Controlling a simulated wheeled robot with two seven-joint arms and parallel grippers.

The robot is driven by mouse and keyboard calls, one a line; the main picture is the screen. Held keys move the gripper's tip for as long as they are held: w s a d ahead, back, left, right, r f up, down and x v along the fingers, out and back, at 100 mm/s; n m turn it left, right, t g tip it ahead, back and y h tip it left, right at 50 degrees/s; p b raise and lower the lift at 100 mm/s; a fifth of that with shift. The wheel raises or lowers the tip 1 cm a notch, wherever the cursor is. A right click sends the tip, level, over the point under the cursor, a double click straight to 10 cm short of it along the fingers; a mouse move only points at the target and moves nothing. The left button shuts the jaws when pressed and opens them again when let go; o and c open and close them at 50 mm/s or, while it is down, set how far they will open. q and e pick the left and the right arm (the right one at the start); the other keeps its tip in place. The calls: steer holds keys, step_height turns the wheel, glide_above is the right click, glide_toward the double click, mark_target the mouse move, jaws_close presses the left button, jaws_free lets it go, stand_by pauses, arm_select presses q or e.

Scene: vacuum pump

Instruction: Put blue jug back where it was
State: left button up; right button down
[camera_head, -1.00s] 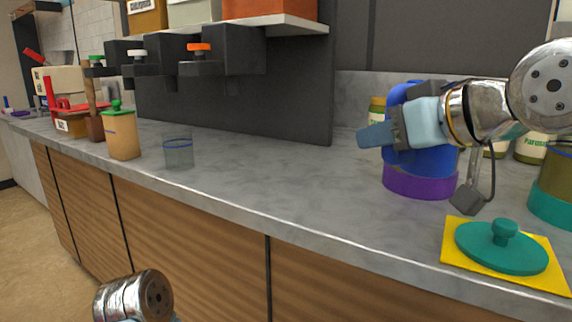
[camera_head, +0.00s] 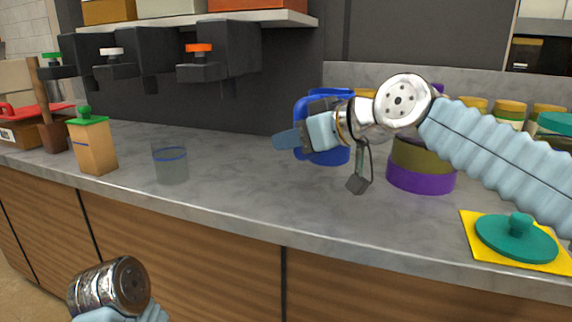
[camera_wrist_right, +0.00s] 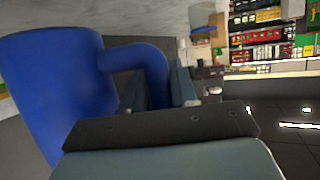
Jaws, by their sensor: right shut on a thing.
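The blue jug (camera_head: 330,155) is upright over the grey counter in the head view, partly hidden behind my right gripper (camera_head: 293,138). My right gripper is shut on the jug's handle. In the right wrist view the jug (camera_wrist_right: 60,85) fills the left side, and its curved handle (camera_wrist_right: 135,58) runs to the gripper (camera_wrist_right: 160,95). I cannot tell whether the jug's base touches the counter. A round container with a purple base (camera_head: 420,179) and an olive band stands right of the jug. Part of my left arm shows at the lower left; its gripper is out of the picture.
A clear glass (camera_head: 170,164) and a tan container with a green lid (camera_head: 92,147) stand at left. Dark dispensers (camera_head: 205,62) hang above. A teal lid (camera_head: 515,240) lies on a yellow mat (camera_head: 473,226) at right. The counter between glass and jug is free.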

steer(key=w+f, duration=0.1)
steer(key=w+a+f, duration=0.1)
steer(key=f, duration=0.1)
steer(key=shift+w+a, duration=0.1)
steer(key=shift+a, duration=0.1)
steer(key=shift+w+f, duration=0.15)
steer(key=shift+f, duration=1.6)
steer(key=c, duration=1.3)
jaws_free()
steer(key=shift+f+b, duration=0.25)
steer(key=shift+b, duration=0.05)
steer(key=shift+c, duration=0.2)
steer(key=o, duration=0.5)
steer(key=shift+c, duration=0.2)
steer(key=shift+r+p, duration=0.3)
steer(key=b+v, duration=0.3)
steer(key=v, duration=0.8)
steer(key=shift+s+d+r, duration=0.15)
steer(key=shift+s+d, duration=0.1)
steer(key=shift+s, duration=0.05)
